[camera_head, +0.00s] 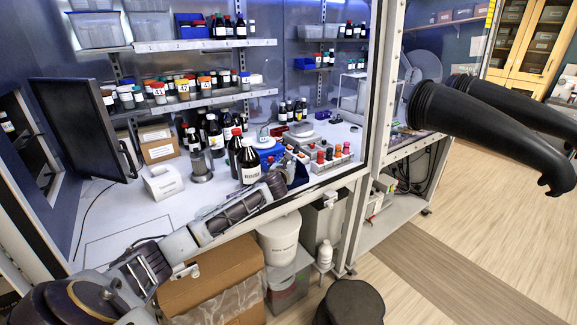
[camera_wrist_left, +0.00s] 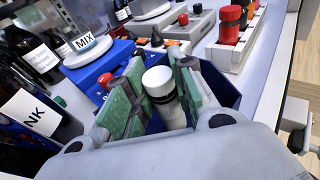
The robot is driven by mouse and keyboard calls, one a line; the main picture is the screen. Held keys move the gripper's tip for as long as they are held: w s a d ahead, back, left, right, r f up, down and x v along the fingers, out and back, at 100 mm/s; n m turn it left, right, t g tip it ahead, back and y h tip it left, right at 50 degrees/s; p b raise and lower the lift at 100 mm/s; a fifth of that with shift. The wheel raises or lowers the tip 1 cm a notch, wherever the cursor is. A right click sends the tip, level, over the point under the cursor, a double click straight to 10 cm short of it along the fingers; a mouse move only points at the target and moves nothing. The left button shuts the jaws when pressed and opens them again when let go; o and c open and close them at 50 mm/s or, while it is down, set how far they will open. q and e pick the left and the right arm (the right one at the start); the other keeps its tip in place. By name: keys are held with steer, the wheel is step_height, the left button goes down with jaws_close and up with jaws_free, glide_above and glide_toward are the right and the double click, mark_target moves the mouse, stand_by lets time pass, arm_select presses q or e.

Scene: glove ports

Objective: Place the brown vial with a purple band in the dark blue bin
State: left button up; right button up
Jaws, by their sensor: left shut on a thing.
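My left gripper (camera_head: 281,181) reaches in from the left over the bench. In the left wrist view its green-padded fingers (camera_wrist_left: 154,88) are shut on a small vial (camera_wrist_left: 172,114) with a white cap and a dark ring under it. The vial's visible side looks pale; I cannot make out brown glass or a purple band. The dark blue bin (camera_wrist_left: 226,91) shows around and beneath the fingers, with the vial above or inside its opening; which one I cannot tell. In the head view the bin (camera_head: 299,174) is partly hidden by the gripper. My right gripper is out of view.
A large dark bottle (camera_head: 249,163) stands close left of the gripper. A blue mixer marked MIX (camera_wrist_left: 89,60) and a rack of red- and orange-capped vials (camera_head: 331,158) are close by. A white box (camera_head: 163,183) stands left. Black gloves (camera_head: 490,125) stick out at right.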

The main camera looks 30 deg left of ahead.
arm_select(q)
steer(key=shift+f, duration=0.1)
steer(key=o, duration=0.6)
steer(key=shift+s, duration=0.1)
steer(key=shift+s+d+r, duration=0.1)
steer(key=shift+r, duration=0.1)
steer(key=shift+v, duration=5.8)
